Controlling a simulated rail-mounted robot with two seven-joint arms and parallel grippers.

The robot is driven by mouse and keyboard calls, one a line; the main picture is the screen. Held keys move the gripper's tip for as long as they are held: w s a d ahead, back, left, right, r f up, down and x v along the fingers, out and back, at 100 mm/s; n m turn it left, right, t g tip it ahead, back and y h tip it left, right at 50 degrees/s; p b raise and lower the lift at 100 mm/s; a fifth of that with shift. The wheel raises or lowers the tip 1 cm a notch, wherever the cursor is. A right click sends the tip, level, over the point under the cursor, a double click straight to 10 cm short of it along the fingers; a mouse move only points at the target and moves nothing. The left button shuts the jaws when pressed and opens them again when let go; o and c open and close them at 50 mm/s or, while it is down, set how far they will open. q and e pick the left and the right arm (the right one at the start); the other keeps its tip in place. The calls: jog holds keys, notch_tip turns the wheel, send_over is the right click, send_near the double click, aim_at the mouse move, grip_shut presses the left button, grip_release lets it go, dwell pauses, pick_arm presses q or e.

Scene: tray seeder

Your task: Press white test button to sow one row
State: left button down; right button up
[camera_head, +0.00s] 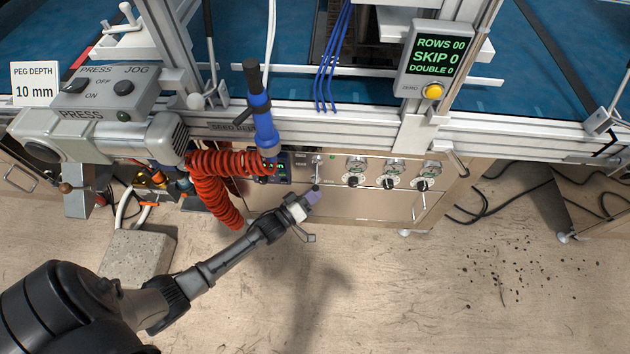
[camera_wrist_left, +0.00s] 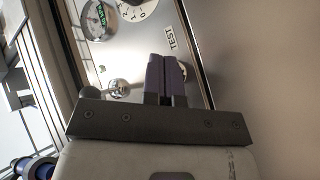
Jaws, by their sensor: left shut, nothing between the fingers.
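My left gripper (camera_head: 312,197) reaches up from the lower left to the front of the control panel (camera_head: 375,200). Its purple fingers are shut and hold nothing. In the left wrist view, the shut fingertips (camera_wrist_left: 167,62) are over the panel just below the TEST label (camera_wrist_left: 171,38). A pale, rounded piece of the white test button (camera_wrist_left: 183,70) shows at the right edge of the fingers; the rest is hidden behind them. I cannot tell whether the fingers touch it. In the head view I cannot make the button out. The counter display (camera_head: 438,57) reads ROWS 00, SKIP 0, DOUBLE 0.
Gauges with black knobs (camera_head: 389,184) line the panel to the right of the gripper. A red coiled hose (camera_head: 225,178) and a blue-handled tool (camera_head: 262,115) hang to its left. A yellow button (camera_head: 432,91) sits under the display. The floor in front is mostly clear.

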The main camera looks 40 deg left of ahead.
pick_arm(q)
jog(key=shift+w, duration=0.1)
dwell(0.6)
jog(key=shift+w+a, duration=0.25)
jog(key=shift+w, duration=0.05)
dwell(0.3)
jog(key=shift+a, duration=0.1)
